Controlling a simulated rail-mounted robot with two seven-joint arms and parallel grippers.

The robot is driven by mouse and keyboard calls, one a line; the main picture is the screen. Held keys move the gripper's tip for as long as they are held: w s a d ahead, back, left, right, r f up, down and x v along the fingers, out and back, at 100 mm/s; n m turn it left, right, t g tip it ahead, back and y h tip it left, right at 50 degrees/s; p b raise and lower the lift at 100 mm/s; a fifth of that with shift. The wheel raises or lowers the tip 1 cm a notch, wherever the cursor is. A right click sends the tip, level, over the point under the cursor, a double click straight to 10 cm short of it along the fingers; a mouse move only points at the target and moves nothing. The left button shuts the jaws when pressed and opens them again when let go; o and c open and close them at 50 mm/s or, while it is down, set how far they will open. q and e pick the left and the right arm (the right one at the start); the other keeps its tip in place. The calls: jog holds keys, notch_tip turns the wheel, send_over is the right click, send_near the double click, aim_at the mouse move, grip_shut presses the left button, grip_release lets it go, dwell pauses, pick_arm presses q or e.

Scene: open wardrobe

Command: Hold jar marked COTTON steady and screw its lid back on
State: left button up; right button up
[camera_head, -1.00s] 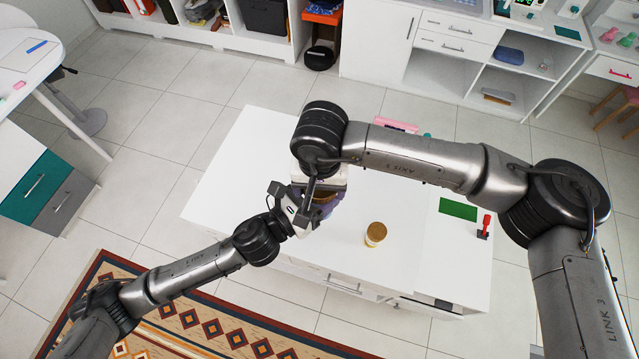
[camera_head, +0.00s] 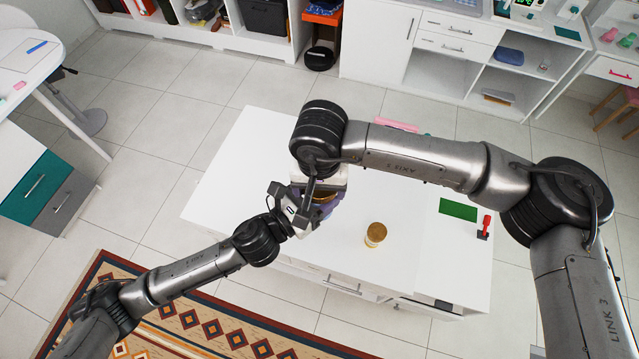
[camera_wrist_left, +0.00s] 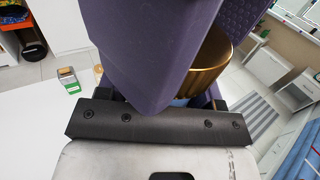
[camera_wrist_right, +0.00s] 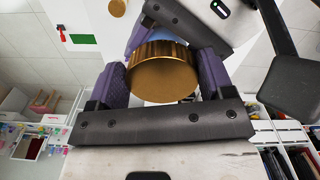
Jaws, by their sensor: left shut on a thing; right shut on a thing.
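A gold ribbed lid (camera_wrist_right: 163,75) sits between the two purple fingers of my right gripper (camera_wrist_right: 163,84), which is shut on it. The lid also shows in the left wrist view (camera_wrist_left: 213,62), beside a large purple finger. A bluish piece of the jar (camera_wrist_right: 138,38) shows beyond the lid. My left gripper (camera_head: 306,207) is shut on the jar from the lower left, just below the right gripper in the head view. The jar's body is mostly hidden by the grippers, and no label can be read. I cannot tell how far the lid is seated.
A second gold-lidded jar (camera_head: 375,234) stands upright on the white table (camera_head: 340,262), right of the grippers. A green patch (camera_head: 458,209) and a red-handled device (camera_head: 485,227) are at the table's right. A pink object (camera_head: 397,124) lies behind my right arm.

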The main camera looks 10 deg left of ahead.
jog(key=shift+f, duration=0.75)
dwell(0.7)
jog(key=o, duration=0.6)
jog(key=shift+o, duration=0.2)
